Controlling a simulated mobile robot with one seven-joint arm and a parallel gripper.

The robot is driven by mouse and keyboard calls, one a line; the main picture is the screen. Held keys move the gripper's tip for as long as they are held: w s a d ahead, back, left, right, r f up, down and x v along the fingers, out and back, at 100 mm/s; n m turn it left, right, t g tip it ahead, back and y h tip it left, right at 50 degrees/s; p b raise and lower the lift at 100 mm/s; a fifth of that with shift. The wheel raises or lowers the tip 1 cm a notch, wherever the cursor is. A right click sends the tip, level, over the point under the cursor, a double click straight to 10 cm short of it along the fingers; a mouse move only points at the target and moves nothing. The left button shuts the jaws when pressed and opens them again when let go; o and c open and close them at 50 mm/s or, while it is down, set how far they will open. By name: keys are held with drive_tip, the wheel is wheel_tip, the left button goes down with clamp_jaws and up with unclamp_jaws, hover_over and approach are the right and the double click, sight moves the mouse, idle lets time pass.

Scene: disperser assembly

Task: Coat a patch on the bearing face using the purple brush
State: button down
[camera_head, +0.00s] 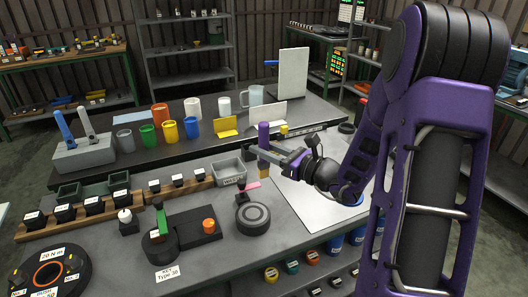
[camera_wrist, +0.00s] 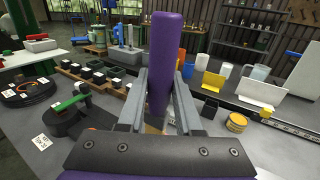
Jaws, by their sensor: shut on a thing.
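My gripper (camera_head: 264,153) is shut on the purple brush (camera_head: 263,133), held upright above the bench. Its purple handle (camera_wrist: 165,55) stands between the two grey fingers in the wrist view. The brush's tan lower end (camera_head: 264,170) points down below the fingers, near a pink piece on the bench. A dark round disc with concentric grey rings (camera_head: 253,216) lies on the bench below and slightly left of the brush; it may be the bearing. The brush is apart from this disc. I cannot tell whether any coating is on it.
A grey bin (camera_head: 229,172) stands just left of the brush. A white sheet (camera_head: 308,202) lies to the right under my arm. Left are a black fixture with a green lever (camera_head: 160,219) and a ringed base (camera_head: 49,272). Coloured cups (camera_head: 170,131) stand behind.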

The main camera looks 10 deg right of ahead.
sight(267, 165)
drive_tip(key=shift+a, duration=0.15)
drive_tip(key=shift+f+b, duration=1.75)
drive_tip(key=shift+f, duration=0.65)
drive_tip(key=shift+w, duration=0.1)
